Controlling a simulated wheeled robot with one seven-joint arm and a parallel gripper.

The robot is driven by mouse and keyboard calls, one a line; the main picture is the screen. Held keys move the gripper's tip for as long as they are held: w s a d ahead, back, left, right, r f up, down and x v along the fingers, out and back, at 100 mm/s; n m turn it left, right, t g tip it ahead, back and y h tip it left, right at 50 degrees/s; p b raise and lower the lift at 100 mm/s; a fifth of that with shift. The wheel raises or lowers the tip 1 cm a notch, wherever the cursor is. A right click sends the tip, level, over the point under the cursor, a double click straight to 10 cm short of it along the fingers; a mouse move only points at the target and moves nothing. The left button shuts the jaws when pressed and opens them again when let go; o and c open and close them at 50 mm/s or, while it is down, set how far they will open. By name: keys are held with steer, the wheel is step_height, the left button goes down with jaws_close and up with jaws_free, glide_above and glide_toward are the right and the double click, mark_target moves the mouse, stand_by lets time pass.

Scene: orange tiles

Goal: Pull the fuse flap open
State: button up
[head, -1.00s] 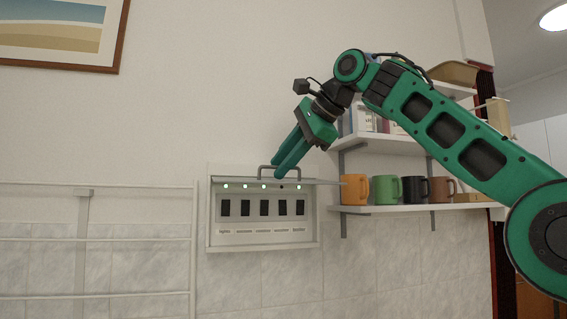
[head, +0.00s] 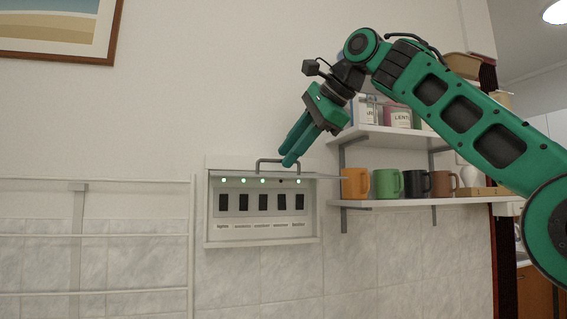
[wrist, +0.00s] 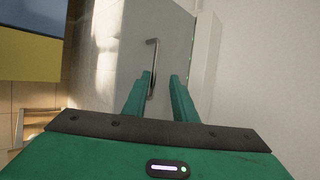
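The white fuse box (head: 212,232) is on the wall, with its flap (head: 325,177) swung up and standing out about level from the top edge. Several dark switches (head: 262,203) show inside. The grey bar handle (head: 262,164) rises from the flap's upper face. My gripper (head: 286,158) is at the handle's right part, pointing down and left. In the wrist view the two green fingers (wrist: 160,80) are apart. The handle (wrist: 153,60) runs between them, nearer the left finger. Whether it touches that finger I cannot tell.
Shelves to the right hold orange, green, dark and brown mugs (head: 387,184), close to the flap's right end. A white rail rack (head: 120,240) is on the wall at left. A framed picture (head: 60,30) hangs above. The wall below the box is clear.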

steer(key=shift+a+v, duration=0.25)
steer(key=shift+v, duration=2.2)
steer(key=shift+s+r, duration=0.1)
steer(key=shift+s, duration=0.1)
